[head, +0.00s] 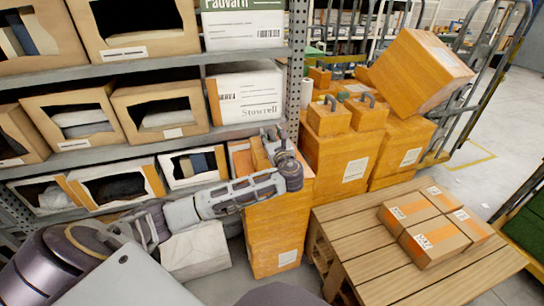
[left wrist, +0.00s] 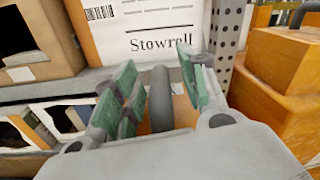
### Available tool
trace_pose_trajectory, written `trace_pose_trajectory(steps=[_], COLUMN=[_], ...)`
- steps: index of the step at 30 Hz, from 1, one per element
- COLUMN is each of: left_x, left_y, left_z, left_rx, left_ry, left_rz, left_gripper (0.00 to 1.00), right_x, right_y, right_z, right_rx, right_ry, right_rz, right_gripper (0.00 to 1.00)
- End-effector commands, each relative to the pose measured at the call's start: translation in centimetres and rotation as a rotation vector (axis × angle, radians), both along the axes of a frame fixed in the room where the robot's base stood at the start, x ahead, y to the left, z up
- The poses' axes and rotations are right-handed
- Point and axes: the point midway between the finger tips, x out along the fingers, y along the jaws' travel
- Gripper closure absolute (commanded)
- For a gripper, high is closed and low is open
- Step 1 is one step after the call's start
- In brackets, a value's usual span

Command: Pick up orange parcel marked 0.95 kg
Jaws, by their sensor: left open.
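My left gripper (head: 272,138) is over a tall orange box (head: 276,235) beside the rack. In the left wrist view the gripper (left wrist: 162,82) is open, with green-padded fingers on both sides of a dark curved handle (left wrist: 160,98). An orange parcel (head: 259,154) shows partly beside the gripper in the head view. Orange also shows behind the handle in the wrist view, but the gripper hides most of it. I cannot read any 0.95 kg marking. Two similar orange parcels with dark handles, a left one (head: 327,117) and a right one (head: 367,113), stand on stacked boxes. My right gripper is not in view.
A metal rack (head: 110,151) with open bins stands close on the left. A white Stowrell box (head: 248,92) sits on its shelf. A wooden pallet (head: 375,261) with several parcels stands at the right. A large orange box (head: 421,72) leans at the back.

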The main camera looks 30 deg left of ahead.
Motion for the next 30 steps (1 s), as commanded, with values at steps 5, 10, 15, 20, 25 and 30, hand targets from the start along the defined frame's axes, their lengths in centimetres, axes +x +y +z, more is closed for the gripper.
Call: trace_pose_trajectory(steps=[5,10,15,20,25,30], left_x=[0.0,0.0,0.0,0.0,0.0,0.0], left_y=[0.0,0.0,0.0,0.0,0.0,0.0], left_z=[0.0,0.0,0.0,0.0,0.0,0.0], left_rx=[0.000,0.000,-0.001,-0.001,-0.001,-0.001], left_ry=[0.000,0.000,0.001,0.001,0.001,0.001], left_rz=[0.000,0.000,0.000,0.000,0.000,0.000], left_gripper=[0.57,0.57,0.78,0.99,1.00,1.00], right_x=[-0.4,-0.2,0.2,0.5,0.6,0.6], right_y=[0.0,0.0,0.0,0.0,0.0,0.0], right_z=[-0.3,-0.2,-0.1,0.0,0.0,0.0], right_rx=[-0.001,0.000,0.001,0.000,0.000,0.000], right_ry=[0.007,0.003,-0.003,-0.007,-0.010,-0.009], right_rz=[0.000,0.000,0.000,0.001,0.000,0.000], right_gripper=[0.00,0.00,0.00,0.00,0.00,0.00])
